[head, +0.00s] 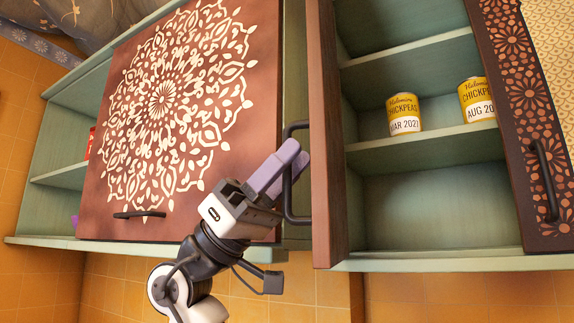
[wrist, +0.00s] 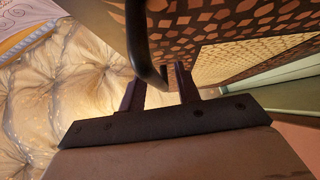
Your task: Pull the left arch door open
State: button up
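The left arch door (head: 326,140) stands swung out from the cabinet, seen nearly edge-on in the head view. Its black bar handle (head: 287,185) is on its left-facing side. The wrist view shows the door's patterned face (wrist: 210,25) and the handle (wrist: 140,40) up close. My gripper (head: 288,162) has purple fingers at the handle. In the wrist view my gripper (wrist: 158,85) has its fingers apart, with the handle's curved end in the gap between them. I cannot tell whether either finger touches the handle.
The right arch door (head: 520,100) also stands open. Shelves between the doors hold two yellow chickpea cans (head: 404,114) (head: 478,100). A large brown mandala panel (head: 165,100) with a small handle covers part of the cabinet to the left. Cabinet edges lie close behind my gripper.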

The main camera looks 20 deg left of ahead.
jog(key=b+v, duration=0.4)
jog(key=v, duration=0.9)
jog(key=shift+a+f+b, duration=0.25)
jog(key=shift+f+b, duration=0.05)
jog(key=shift+b, duration=0.1)
jog(key=shift+s+f, duration=0.1)
jog(key=shift+s, duration=0.05)
